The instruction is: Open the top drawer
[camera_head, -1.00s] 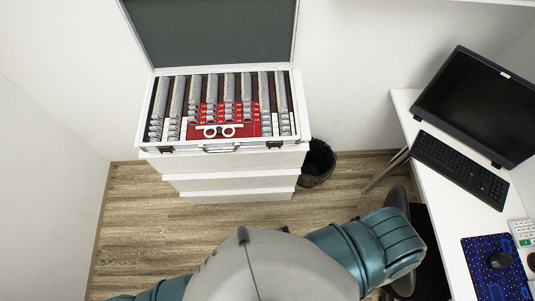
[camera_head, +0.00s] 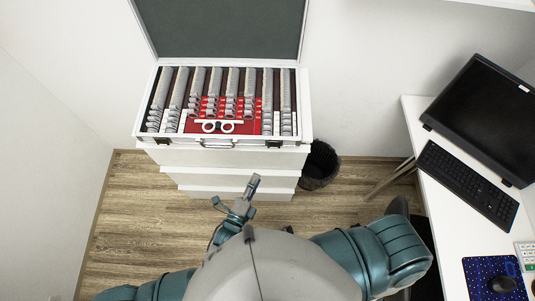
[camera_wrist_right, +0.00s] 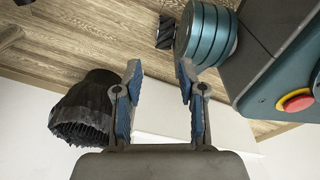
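The white cabinet has stacked drawers, and its top drawer (camera_head: 225,157) is right under the open lens case in the head view. The top drawer looks shut; I see no clear gap and no handle on it. My left gripper (camera_head: 236,193) is in front of the lower drawers (camera_head: 190,179), nearer to me, with its fingers spread and empty. It looks apart from the cabinet. My right gripper (camera_wrist_right: 160,72) shows in the right wrist view with its two blue-padded fingers apart and nothing between them. I cannot make it out clearly in the head view.
The lens case (camera_head: 305,115) with red and grey lens rows stands on the cabinet, lid (camera_head: 220,28) up. A black bin (camera_head: 320,166) is right of the cabinet. A white desk (camera_head: 440,200) with monitor (camera_head: 485,118) and keyboard (camera_head: 466,178) is at right. Wooden floor (camera_head: 130,220) is clear at left.

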